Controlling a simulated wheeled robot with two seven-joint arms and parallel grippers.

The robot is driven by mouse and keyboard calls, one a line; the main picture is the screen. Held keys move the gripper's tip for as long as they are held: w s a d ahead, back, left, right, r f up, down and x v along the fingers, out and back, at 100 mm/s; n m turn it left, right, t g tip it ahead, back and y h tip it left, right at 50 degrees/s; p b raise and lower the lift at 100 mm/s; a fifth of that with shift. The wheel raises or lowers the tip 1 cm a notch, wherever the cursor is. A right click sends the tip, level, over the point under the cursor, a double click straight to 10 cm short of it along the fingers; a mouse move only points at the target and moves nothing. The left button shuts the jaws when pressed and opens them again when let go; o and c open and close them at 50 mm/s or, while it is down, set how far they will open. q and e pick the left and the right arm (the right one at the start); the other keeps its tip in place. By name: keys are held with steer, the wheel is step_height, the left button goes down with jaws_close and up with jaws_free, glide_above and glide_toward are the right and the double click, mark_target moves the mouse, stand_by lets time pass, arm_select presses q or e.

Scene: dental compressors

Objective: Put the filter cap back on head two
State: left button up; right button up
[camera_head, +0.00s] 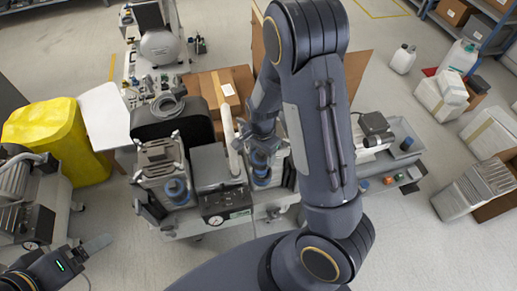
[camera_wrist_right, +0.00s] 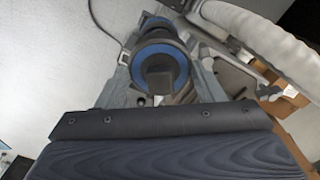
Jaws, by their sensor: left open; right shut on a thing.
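The compressor unit has a left head (camera_head: 160,160) with a blue-banded filter (camera_head: 177,190) and a right-hand head whose blue-banded filter housing (camera_head: 262,178) shows below my right gripper. My right gripper (camera_head: 259,143) is shut on a dark cap with a blue ring (camera_head: 258,158), at or just above that housing; whether it is seated cannot be told. In the right wrist view the blue ring (camera_wrist_right: 137,68) and square dark knob show beyond the gripper's finger, which hides the near side. My left gripper (camera_head: 85,258) is open and empty at the lower left.
A pale upright tube (camera_head: 231,140) stands close left of my right gripper; a pale hose (camera_wrist_right: 265,42) crosses the right wrist view. A pressure gauge (camera_head: 215,220) sits on the unit's front. A yellow-covered bin (camera_head: 55,130) stands left. A grey tray trolley (camera_head: 405,150) stands right.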

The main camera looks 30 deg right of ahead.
steer(key=shift+s+d+f+b, duration=0.1)
steer(key=shift+d+f+b, duration=0.05)
steer(key=shift+f+b, duration=0.8)
steer(key=shift+f, duration=0.1)
steer(key=shift+f+b, duration=1.85)
steer(key=shift+f, duration=0.4)
steer(key=shift+r, duration=0.1)
steer(key=shift+f, duration=0.2)
steer(key=o, duration=1)
steer(key=shift+o, duration=0.2)
